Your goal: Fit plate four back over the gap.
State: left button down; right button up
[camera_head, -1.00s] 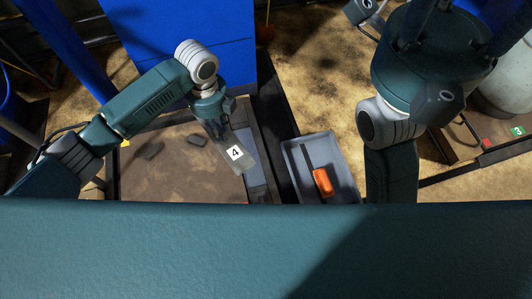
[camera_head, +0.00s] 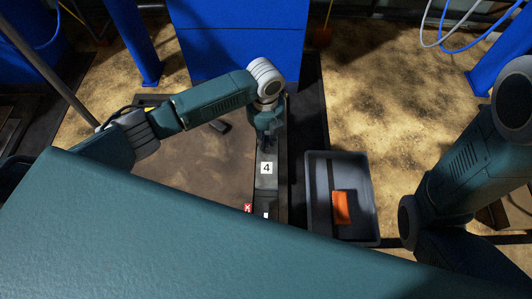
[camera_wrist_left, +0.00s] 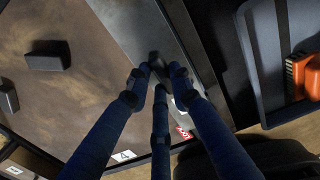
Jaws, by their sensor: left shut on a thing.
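Plate four is a grey plate with a white "4" label (camera_head: 266,170). In the head view it lies in line with the dark strip along the right edge of the brown table. My left gripper (camera_head: 267,143) is shut at its far end, pointing down. In the left wrist view the fingers (camera_wrist_left: 158,80) close around a dark knob (camera_wrist_left: 156,62) above a grey surface. The gap itself is hidden from me; I cannot tell whether the plate touches the strip. My right gripper is out of view.
A grey bin (camera_head: 371,215) with an orange-backed brush (camera_head: 341,207) stands to the right of the strip. The brown table top (camera_head: 205,165) holds dark blocks (camera_head: 220,126). A red tag (camera_head: 248,208) sits near the table's front right. A blue cabinet (camera_head: 240,50) stands behind.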

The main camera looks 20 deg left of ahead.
aim_at(266, 148)
pick_arm(q)
notch_tip(266, 148, down, 6)
jog(key=b, duration=0.3)
jog(key=shift+r, duration=0.45)
jog(key=shift+f, duration=0.15)
jog(key=c, duration=1.5)
grip_release()
jog(key=shift+c, duration=0.2)
